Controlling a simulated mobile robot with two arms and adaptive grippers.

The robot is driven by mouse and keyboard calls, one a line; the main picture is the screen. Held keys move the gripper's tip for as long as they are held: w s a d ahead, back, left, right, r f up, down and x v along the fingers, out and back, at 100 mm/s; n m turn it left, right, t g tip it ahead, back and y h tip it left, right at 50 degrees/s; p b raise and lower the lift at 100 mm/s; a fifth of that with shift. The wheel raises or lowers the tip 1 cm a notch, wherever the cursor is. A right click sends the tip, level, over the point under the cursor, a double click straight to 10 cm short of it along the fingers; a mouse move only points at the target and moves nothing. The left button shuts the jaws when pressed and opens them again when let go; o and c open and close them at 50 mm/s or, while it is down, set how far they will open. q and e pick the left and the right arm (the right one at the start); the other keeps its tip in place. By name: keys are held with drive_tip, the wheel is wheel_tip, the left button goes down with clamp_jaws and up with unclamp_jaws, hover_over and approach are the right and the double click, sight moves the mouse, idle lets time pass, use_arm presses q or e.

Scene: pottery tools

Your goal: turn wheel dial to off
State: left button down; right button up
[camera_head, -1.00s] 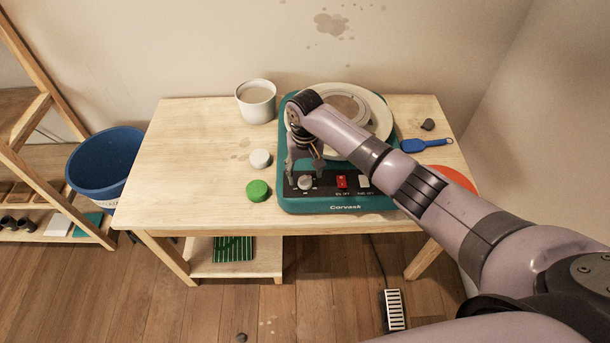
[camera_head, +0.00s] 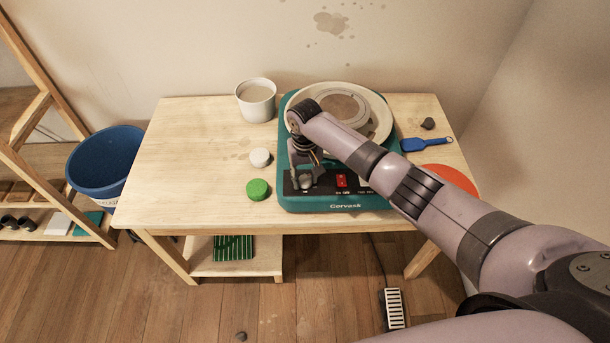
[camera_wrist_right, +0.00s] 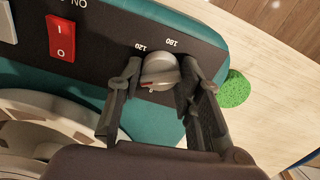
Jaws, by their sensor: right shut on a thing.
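The teal pottery wheel (camera_head: 330,204) stands on the wooden table, with a black control panel along its front. Its grey round dial (camera_wrist_right: 160,70) sits on the panel between printed numbers, of which 120 and 180 can be read. My right gripper (camera_head: 306,181) reaches down over the panel. In the right wrist view my right gripper (camera_wrist_right: 160,78) has one finger on each side of the dial, shut on it. A red mark shows on the dial near its lower edge. A red switch (camera_wrist_right: 61,39) is beside it. My left gripper is not in view.
A white cup (camera_head: 257,103), a white round piece (camera_head: 260,157) and a green round piece (camera_head: 258,190) stand left of the wheel. A blue-handled tool (camera_head: 425,144) and an orange disc (camera_head: 452,178) lie to the right. The table's left part is clear.

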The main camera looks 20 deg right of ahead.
drive_tip(key=c, duration=0.5)
drive_tip(key=shift+r+n, duration=0.1)
drive_tip(key=shift+n, duration=0.3)
drive_tip(key=n+p, duration=0.1)
drive_tip(key=n, duration=0.2)
drive_tip(key=shift+p, duration=0.3)
drive_tip(key=n, duration=0.3)
drive_tip(key=shift+a+p, duration=0.1)
drive_tip(key=shift+p, duration=0.3)
drive_tip(key=shift+n, duration=2.2)
drive_tip(key=o, duration=1.2)
